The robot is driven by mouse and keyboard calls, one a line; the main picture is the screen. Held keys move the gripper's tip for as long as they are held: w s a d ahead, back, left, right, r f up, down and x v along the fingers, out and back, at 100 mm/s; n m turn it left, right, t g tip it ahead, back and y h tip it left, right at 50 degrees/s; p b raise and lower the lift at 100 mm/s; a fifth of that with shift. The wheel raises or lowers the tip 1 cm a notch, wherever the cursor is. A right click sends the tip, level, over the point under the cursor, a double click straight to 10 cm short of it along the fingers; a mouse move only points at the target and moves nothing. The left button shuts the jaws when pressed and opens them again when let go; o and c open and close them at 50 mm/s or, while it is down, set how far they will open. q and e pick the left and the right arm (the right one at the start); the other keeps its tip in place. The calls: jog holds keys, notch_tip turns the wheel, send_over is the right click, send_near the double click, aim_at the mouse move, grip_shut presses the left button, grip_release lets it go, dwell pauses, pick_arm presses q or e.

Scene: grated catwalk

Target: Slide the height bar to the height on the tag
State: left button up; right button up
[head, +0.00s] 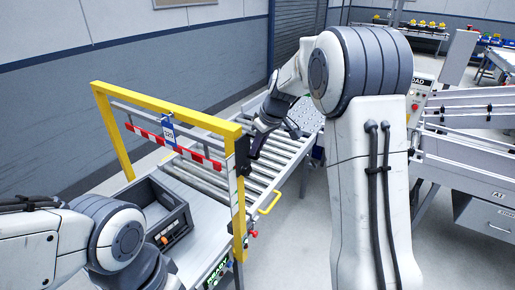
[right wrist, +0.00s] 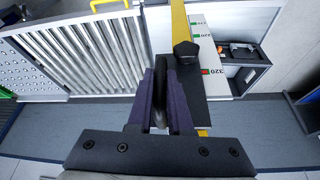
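The red-and-white striped height bar (head: 175,146) spans a yellow gantry frame (head: 176,113). A blue tag (head: 168,131) hangs at the bar; its small number looks like 320. The right post carries a white scale, also in the right wrist view (right wrist: 200,28), with green and red marks; 320 is readable beside the red one. A black slider with a knob (right wrist: 186,50) sits beside the scale. My right gripper (head: 250,150) is at the right post; in the right wrist view its purple fingers (right wrist: 160,90) are closed around a dark handle. My left gripper is out of view.
A dark open crate (head: 165,215) stands on the conveyor below the bar, left of the post. A roller conveyor (head: 250,165) runs behind the frame. A yellow handle (head: 269,203) juts from its near side. Grey machinery (head: 465,135) stands at the right.

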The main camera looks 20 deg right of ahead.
jog(key=o, duration=0.4)
jog(key=shift+f, duration=0.1)
jog(key=shift+c, duration=0.2)
jog(key=shift+s+d+r, duration=0.1)
jog(key=shift+r, duration=0.3)
jog(key=b+v, duration=0.3)
jog(key=v, duration=0.6)
jog(key=shift+r, duration=0.35)
jog(key=shift+s, duration=0.1)
